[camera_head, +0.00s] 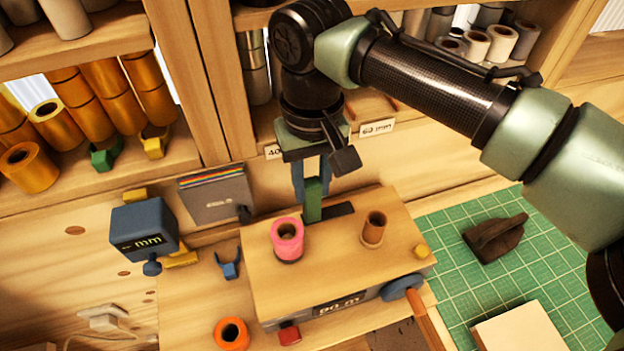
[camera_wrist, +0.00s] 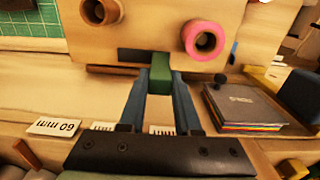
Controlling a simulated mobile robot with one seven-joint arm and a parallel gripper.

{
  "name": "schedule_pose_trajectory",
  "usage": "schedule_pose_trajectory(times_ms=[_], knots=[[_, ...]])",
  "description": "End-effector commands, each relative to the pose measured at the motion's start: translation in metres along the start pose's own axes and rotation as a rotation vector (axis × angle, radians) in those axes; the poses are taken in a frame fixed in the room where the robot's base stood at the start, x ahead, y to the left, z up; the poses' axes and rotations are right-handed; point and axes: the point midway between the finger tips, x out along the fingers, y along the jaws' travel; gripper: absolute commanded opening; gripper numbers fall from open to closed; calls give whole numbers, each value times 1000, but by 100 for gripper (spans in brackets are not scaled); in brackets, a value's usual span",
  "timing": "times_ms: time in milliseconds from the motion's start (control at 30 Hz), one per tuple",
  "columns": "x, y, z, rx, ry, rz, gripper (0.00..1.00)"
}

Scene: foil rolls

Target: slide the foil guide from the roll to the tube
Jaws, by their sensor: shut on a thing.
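The green foil guide (camera_head: 313,203) stands upright at the back edge of the wooden box, at the left end of a dark slot (camera_head: 340,209). My gripper (camera_head: 312,184) is above it, its blue fingers shut on the guide from both sides. In the wrist view the guide (camera_wrist: 160,72) sits between the fingertips, and the dark slot (camera_wrist: 131,56) shows to its left. The pink roll (camera_head: 288,240) stands on the box to the left of the guide in the head view. The copper-brown tube (camera_head: 374,228) stands on the box to the right, beyond the slot.
A grey box marked "mm" (camera_head: 143,231) and a dark folder stack (camera_head: 216,193) stand at the left. A blue knob (camera_head: 402,287) is on the box's right front. The shelf (camera_head: 230,80) rises close behind my gripper. A green cutting mat (camera_head: 520,255) lies right.

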Motion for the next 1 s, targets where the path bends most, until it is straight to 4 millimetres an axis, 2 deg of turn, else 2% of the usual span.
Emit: schedule_pose_trajectory(times_ms=[167,533,867,900,1000], knots=[[-2,4,-1,1,4,-2,0],[-3,52,-2,3,6,-3,0],[-2,57,-1,4,6,5,0],[-2,57,-1,4,6,5,37],[-2,57,-1,4,5,4,55]])
